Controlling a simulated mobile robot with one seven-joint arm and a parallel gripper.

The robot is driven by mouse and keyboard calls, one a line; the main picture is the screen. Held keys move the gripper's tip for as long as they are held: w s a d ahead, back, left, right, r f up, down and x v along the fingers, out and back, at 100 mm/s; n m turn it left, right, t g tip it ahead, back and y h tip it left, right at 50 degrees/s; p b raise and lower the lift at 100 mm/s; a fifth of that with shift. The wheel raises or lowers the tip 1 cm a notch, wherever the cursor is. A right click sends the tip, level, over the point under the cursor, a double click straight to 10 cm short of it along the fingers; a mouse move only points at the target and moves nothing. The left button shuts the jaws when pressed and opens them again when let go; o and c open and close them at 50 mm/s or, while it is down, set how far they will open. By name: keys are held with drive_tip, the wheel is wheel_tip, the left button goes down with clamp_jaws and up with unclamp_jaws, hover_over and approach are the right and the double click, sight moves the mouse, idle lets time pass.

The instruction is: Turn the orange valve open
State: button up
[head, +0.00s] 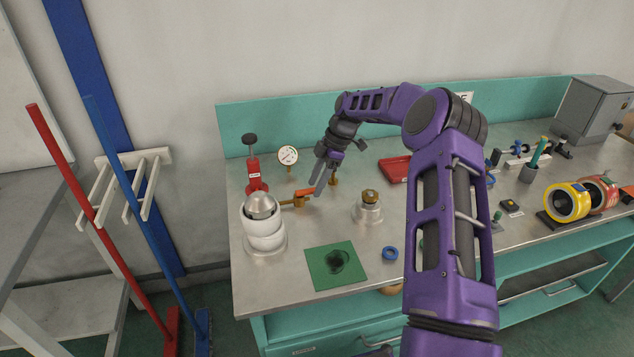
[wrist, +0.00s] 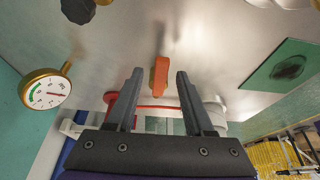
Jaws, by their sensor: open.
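The orange valve handle (head: 303,193) sits on a brass fitting (head: 297,201) at the left end of the bench, next to a white and silver cylinder (head: 262,222). My gripper (head: 316,187) reaches down beside the handle, to its right in the head view. In the wrist view, my gripper (wrist: 160,74) is open, and the orange handle (wrist: 160,76) appears in the gap between its two fingers. No finger visibly touches it. The brass fitting is not clear in the wrist view.
A pressure gauge (head: 288,156) and a red device (head: 254,174) stand behind. A silver fitting with a brass top (head: 368,208) stands to the right. A green mat (head: 318,270) and blue ring (head: 390,254) lie in front. A red tray (head: 394,170) lies at the back.

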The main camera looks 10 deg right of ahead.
drive_tip(key=p+v, duration=0.1)
drive_tip(key=v, duration=1.6)
drive_tip(key=shift+d+r, duration=0.15)
